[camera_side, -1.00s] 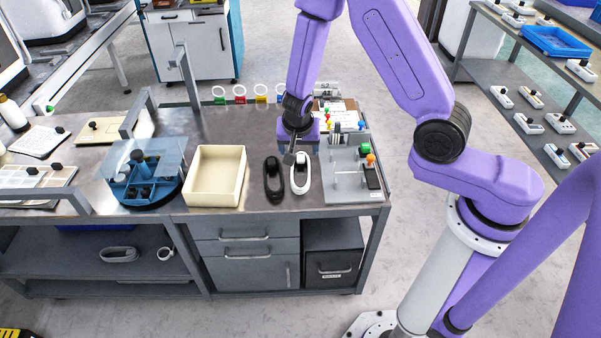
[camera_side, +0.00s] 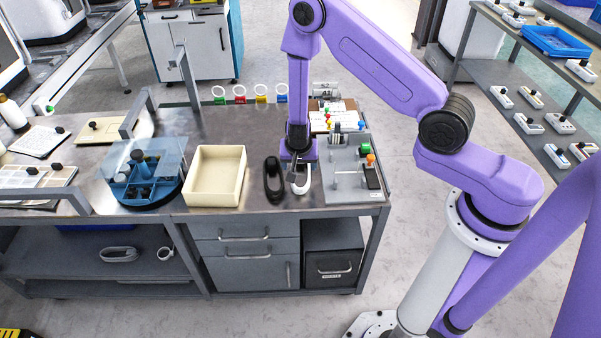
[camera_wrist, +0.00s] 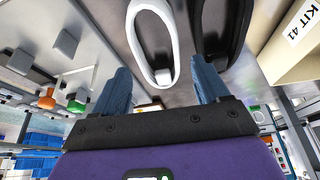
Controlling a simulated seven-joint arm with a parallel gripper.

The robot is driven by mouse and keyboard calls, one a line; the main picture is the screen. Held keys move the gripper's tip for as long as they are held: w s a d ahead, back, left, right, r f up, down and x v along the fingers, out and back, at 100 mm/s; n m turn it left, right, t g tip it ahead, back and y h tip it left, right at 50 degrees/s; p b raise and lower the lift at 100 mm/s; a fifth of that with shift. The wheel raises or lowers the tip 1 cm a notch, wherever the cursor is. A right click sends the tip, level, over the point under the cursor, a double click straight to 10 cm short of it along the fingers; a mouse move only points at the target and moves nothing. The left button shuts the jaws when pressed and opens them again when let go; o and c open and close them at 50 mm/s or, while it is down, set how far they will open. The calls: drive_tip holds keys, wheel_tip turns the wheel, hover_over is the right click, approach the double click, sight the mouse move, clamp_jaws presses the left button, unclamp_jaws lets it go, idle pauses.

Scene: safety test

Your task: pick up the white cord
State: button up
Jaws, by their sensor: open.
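The white cord (camera_side: 304,186) is a long loop lying on the metal bench, partly hidden behind my gripper in the side view. In the wrist view the white cord (camera_wrist: 136,46) shows as an oval with a dark piece inside its near end. My gripper (camera_side: 298,172) points down, low over the cord. In the wrist view its two blue fingers (camera_wrist: 160,66) are spread apart, with the cord's near end between and beyond the tips. Nothing is held. Whether the fingers touch the cord cannot be told.
A black cord loop (camera_side: 273,180) lies close beside the white one, to its left. A cream bin (camera_side: 212,194) stands further left, by a blue divided holder (camera_side: 145,185). A grey fixture board (camera_side: 345,190) with coloured knobs is close on the right.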

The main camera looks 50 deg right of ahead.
sight(301, 170)
drive_tip(key=x, duration=0.5)
drive_tip(key=shift+d+r, duration=0.1)
drive_tip(key=shift+d, duration=0.1)
drive_tip(key=c, duration=0.9)
drive_tip(key=shift+o, duration=0.2)
